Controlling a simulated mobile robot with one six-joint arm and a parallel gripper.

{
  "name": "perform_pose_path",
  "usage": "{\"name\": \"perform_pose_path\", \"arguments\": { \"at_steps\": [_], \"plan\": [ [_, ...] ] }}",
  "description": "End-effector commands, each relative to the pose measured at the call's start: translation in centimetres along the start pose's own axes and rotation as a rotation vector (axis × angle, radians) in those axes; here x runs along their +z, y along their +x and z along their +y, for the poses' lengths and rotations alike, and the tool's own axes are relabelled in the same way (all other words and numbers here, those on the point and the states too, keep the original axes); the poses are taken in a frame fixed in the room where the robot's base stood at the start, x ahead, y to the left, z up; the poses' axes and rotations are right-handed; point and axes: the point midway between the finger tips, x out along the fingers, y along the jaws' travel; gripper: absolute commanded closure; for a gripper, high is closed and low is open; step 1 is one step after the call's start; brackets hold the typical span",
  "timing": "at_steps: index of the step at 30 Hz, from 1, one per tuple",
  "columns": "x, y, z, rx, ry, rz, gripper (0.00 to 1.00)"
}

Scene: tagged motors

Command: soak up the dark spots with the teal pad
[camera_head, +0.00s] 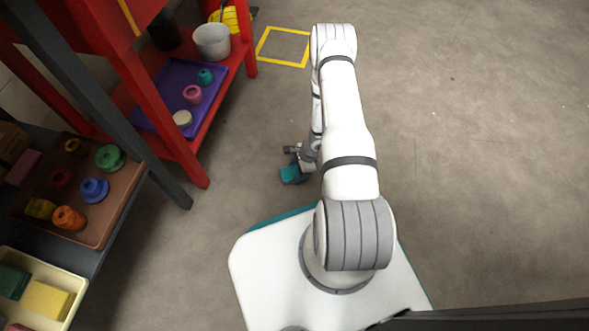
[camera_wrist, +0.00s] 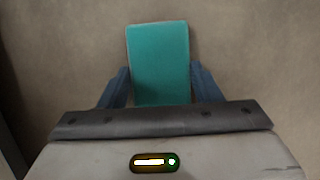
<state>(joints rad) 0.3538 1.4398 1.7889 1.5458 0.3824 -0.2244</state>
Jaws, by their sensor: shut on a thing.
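The teal pad (camera_wrist: 159,62) is a flat rectangle held between the two blue fingers of my gripper (camera_wrist: 160,88) in the wrist view. In the head view the pad (camera_head: 292,174) shows small and teal at the end of my gripper (camera_head: 297,166), low over the grey floor and in front of my base. I cannot tell whether the pad touches the floor. No clear dark spots show on the floor in either view; the pad and my arm hide part of it.
A red shelf at the left holds a purple tray (camera_head: 158,84) and a grey bucket (camera_head: 212,41). A dark bench holds a brown tray (camera_head: 117,207) of coloured parts and a cream bin (camera_head: 72,282) with sponges. A yellow square (camera_head: 284,30) marks the floor. Floor at right is clear.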

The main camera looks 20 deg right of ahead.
Motion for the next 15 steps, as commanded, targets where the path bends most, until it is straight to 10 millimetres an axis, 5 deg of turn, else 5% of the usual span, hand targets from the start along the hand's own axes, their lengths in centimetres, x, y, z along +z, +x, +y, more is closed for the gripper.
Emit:
{"name": "perform_pose_path", "arguments": {
  "at_steps": [15],
  "plan": [
    [1.7,-3.9,0.0,0.0,0.0,-0.002,0.67]
  ]
}}
